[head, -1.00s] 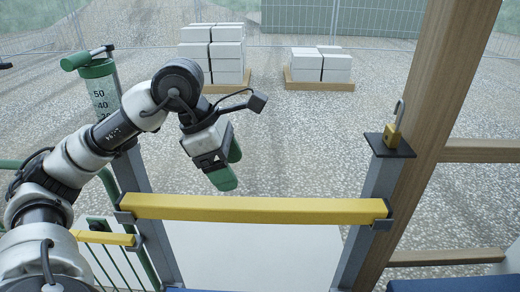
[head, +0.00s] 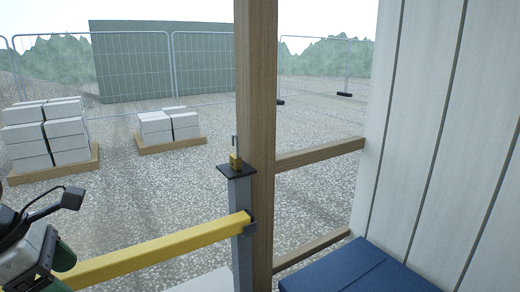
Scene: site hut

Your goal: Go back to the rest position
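My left gripper (head: 58,268) is at the bottom left corner, partly cut off by the picture edge. Its green fingertips are close to the left part of the yellow bar (head: 150,248); I cannot tell whether they are open or shut. Nothing held shows. The bar's right end sits in a bracket on the grey post (head: 240,215). A brass padlock (head: 235,161) stands on the post's dark top plate, its shackle pointing up. My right gripper is not in view.
A wooden upright (head: 257,110) stands just right of the post. A blue box-like surface (head: 350,272) and a white panelled wall (head: 440,120) are at the right. Pallets of white blocks (head: 55,140) stand on gravel outside, before mesh fencing.

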